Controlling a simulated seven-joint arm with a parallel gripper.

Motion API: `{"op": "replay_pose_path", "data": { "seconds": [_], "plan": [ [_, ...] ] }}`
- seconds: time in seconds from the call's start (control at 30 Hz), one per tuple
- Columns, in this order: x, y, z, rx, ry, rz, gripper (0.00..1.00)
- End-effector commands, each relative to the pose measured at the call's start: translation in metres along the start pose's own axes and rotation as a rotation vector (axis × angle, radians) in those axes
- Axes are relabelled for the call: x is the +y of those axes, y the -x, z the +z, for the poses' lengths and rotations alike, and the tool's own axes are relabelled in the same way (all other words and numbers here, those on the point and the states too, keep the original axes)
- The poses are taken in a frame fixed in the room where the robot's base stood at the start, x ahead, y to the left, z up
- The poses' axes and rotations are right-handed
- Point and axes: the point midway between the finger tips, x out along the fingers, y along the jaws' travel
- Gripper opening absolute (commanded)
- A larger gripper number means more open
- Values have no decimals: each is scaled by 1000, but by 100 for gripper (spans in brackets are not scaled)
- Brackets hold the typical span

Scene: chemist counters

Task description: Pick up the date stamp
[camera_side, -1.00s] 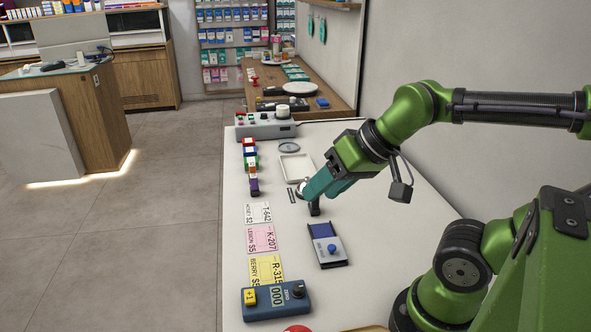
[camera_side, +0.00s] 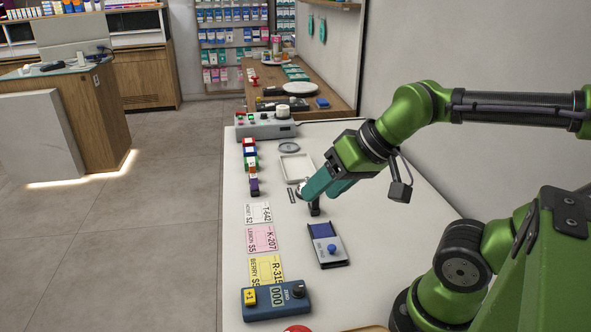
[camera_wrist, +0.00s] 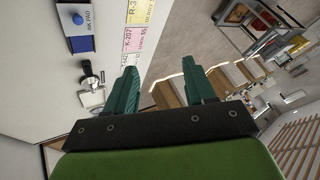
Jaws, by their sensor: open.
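The date stamp, as I take it, is a small black and metal object (camera_side: 315,208) on the white counter, partly hidden by my gripper in the side view. In the wrist view, it (camera_wrist: 90,80) lies left of both fingers, not between them. My gripper (camera_side: 318,190) has teal fingers and is low over the counter, close to the stamp; whether they touch is unclear. In the wrist view, the fingers (camera_wrist: 160,84) are spread apart with nothing between them.
A blue ink pad (camera_side: 327,244) lies nearer the camera. Coloured label cards (camera_side: 262,239) and a blue counter device (camera_side: 275,300) are along the left edge. A white tray (camera_side: 284,170), a grey round dish (camera_side: 289,147) and a grey control box (camera_side: 263,128) are farther back.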

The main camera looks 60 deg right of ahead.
Motion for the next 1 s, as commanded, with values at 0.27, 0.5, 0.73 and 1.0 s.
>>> {"op": "replay_pose_path", "data": {
  "seconds": [0.27, 0.5, 0.73, 1.0],
  "plan": [
    [33, -34, -43, -123, -134, 122, 54],
    [99, -72, -114, -268, -287, 288, 54],
    [173, -102, -161, -391, -393, 440, 54],
    [189, -98, -183, -431, -412, 491, 54]
  ]
}}
